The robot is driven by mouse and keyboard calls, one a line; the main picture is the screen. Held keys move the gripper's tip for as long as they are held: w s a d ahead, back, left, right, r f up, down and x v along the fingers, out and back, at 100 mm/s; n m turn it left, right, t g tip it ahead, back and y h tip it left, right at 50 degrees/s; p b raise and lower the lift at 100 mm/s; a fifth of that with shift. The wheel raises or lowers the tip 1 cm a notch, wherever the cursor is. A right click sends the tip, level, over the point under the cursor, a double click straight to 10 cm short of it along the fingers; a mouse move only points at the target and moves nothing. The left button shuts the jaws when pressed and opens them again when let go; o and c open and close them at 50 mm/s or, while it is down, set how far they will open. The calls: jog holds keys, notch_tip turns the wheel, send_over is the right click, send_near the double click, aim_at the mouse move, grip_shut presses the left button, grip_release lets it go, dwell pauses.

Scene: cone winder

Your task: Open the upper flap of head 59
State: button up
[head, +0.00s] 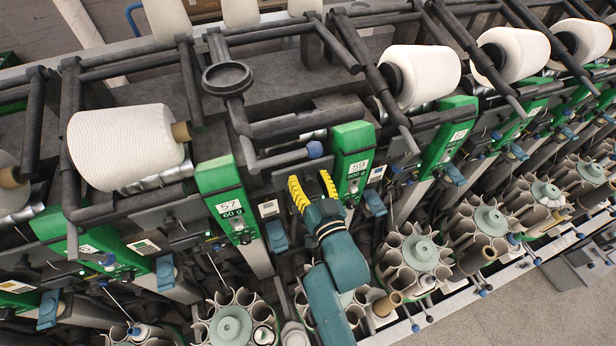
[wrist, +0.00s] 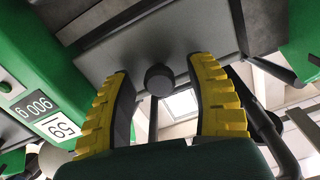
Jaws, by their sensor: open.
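Head 59 shows as a green panel (head: 352,160) with a white number label, just right of my gripper in the head view. My gripper (head: 313,187) has yellow ribbed fingers, open and spread apart, pointing up at the machine. In the wrist view, a grey plate (wrist: 190,35), apparently the upper flap, lies beyond the fingers with a dark round knob (wrist: 159,80) at its lower edge. The knob appears between the open fingers (wrist: 158,88), with a gap on both sides. The upside-down 59 label (wrist: 62,126) is at left. In the head view the knob cannot be made out.
A lever with a blue ball (head: 315,149) is just above my fingers. Bobbin magazines (head: 412,250) line the front. Open floor (head: 530,305) lies at lower right.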

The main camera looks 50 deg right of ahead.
grip_shut()
dwell(0.3)
jog(key=shift+f, duration=0.1)
